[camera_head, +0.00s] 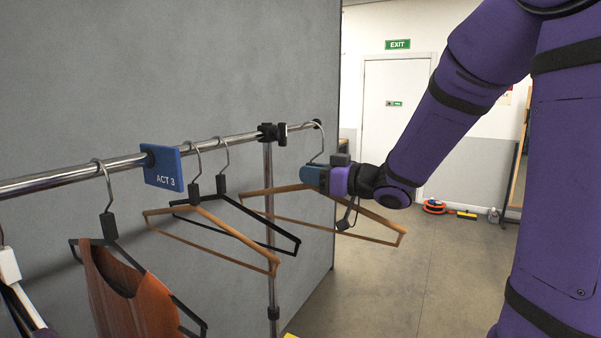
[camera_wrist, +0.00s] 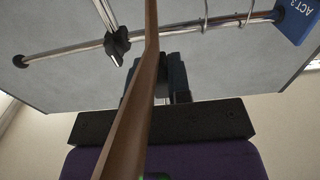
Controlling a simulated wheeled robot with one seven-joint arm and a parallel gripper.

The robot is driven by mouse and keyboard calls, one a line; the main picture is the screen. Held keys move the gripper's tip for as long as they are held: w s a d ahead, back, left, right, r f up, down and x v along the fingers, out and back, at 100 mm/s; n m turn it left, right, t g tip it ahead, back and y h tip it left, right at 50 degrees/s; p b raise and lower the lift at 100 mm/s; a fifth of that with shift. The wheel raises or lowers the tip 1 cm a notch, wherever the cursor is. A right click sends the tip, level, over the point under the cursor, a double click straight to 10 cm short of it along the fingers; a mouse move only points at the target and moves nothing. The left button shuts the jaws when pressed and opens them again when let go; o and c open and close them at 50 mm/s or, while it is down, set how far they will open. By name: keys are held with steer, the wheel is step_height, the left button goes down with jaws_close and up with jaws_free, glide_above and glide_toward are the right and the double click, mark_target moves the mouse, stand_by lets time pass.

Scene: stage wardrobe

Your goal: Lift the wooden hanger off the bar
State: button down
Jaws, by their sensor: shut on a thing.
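My gripper (camera_head: 314,177) is shut on a wooden hanger (camera_head: 376,228), near the top of its frame, at the right end of the bar (camera_head: 70,177). Its metal hook (camera_head: 322,146) shows just below the bar's end cap in the head view. In the wrist view the held hanger (camera_wrist: 128,125) runs up between my fingers (camera_wrist: 160,78). There, no hook shows around the bar (camera_wrist: 70,49) between clamp and end cap; the held hanger's hook is out of that view. A second wooden hanger (camera_head: 222,229) hangs on the bar to the left.
A black hanger (camera_head: 247,210) hangs behind the second wooden one. A blue ACT 3 tag (camera_head: 163,167) and a black clamp (camera_head: 270,132) sit on the bar. A hanger with a brown garment (camera_head: 128,290) hangs further left. Open floor (camera_head: 440,270) lies right of the rack.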

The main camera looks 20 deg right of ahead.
steer(key=v, duration=3.6)
steer(key=shift+s+d, duration=0.2)
steer(key=shift+s, duration=0.15)
